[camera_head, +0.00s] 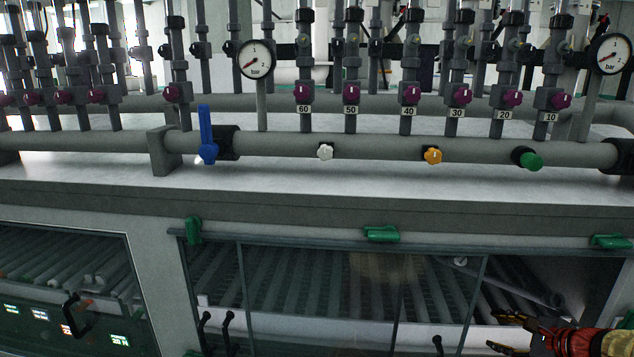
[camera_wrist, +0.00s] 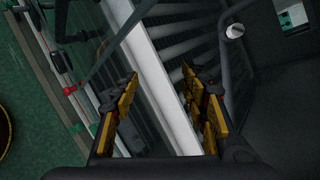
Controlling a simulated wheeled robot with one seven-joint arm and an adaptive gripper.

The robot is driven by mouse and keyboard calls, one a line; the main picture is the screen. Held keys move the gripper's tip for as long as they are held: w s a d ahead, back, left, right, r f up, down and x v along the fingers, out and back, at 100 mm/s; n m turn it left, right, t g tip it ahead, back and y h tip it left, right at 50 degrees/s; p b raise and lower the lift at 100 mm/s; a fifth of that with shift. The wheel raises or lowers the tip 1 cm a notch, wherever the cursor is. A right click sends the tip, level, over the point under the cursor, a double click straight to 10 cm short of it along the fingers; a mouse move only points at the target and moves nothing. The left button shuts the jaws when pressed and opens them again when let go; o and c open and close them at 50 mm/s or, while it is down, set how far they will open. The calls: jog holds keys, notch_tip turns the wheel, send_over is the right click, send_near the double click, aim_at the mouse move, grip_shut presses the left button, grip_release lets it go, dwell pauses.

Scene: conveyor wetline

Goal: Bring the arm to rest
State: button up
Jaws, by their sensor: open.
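My gripper (camera_head: 505,333) is at the lower right of the head view, with its yellow-padded fingers pointing left, in front of the line's lower front. My orange-red wrist runs off the right edge, and the rest of the arm is out of the picture. In the wrist view my gripper (camera_wrist: 160,85) is open, its fingers well apart. Nothing is held between the pads. A white rail (camera_wrist: 163,85) shows behind the gap; I cannot tell how far off it is.
A glazed front (camera_head: 320,290) covers the rollers, with an uncovered section at right beside my gripper. Black handles (camera_head: 228,330) stick out below. Above runs a grey pipe (camera_head: 380,147) with a blue lever (camera_head: 206,135) and coloured knobs. A small white round thing (camera_wrist: 235,30) shows in the wrist view.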

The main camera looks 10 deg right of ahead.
jog(key=s+a+n+g, duration=0.4)
jog(key=s+a+n, duration=0.4)
jog(key=a, duration=0.3)
jog(key=s+a+n+g, duration=0.3)
jog(key=s+a+n, duration=0.45)
jog(key=a, duration=0.35)
jog(key=s+a+r+n+t, duration=0.1)
jog(key=s+a+r+n, duration=0.2)
jog(key=a+n, duration=0.1)
jog(key=s+a+r+n+t+h, duration=0.1)
jog(key=s+a+r+n, duration=0.2)
jog(key=a, duration=0.4)
jog(key=shift+s+a+r+n+h, duration=0.15)
jog(key=shift+s+r+n+h, duration=0.25)
jog(key=shift+n, duration=0.35)
jog(key=shift+w, duration=0.15)
jog(key=shift+c, duration=0.4)
